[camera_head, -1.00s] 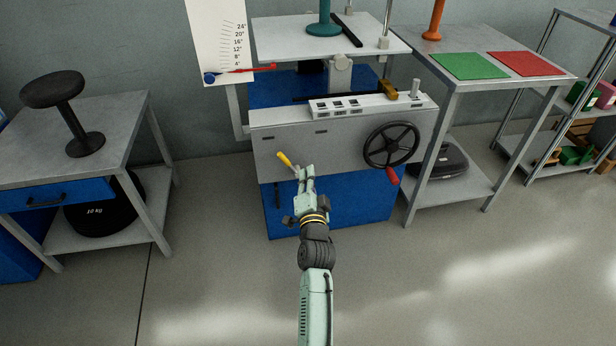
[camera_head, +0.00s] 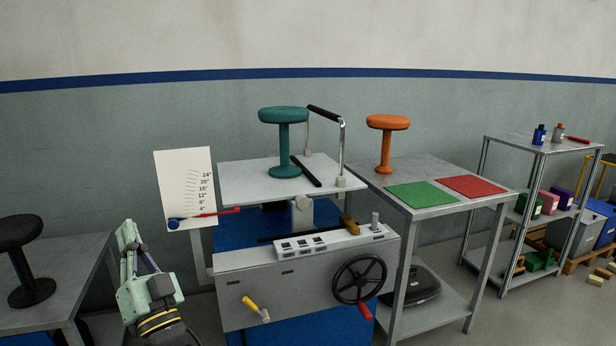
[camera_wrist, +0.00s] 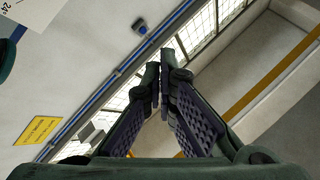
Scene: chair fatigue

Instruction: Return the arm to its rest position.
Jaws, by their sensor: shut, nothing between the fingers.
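My gripper (camera_head: 128,232) is at the lower left of the head view, pointing up, to the left of the grey test machine (camera_head: 290,285). In the wrist view its two dark fingers (camera_wrist: 159,78) meet at the tips, shut and empty. Behind the fingers the wrist view shows wall, windows and ceiling. The gripper is apart from the machine and its yellow-handled lever (camera_head: 256,308). Most of my arm is below the head view's edge.
A black stool (camera_head: 26,265) stands on the left table (camera_head: 75,285), close to my gripper. A teal stool (camera_head: 284,140) stands on the machine's plate. An orange stool (camera_head: 387,140) and green and red mats are on the right table (camera_head: 432,175).

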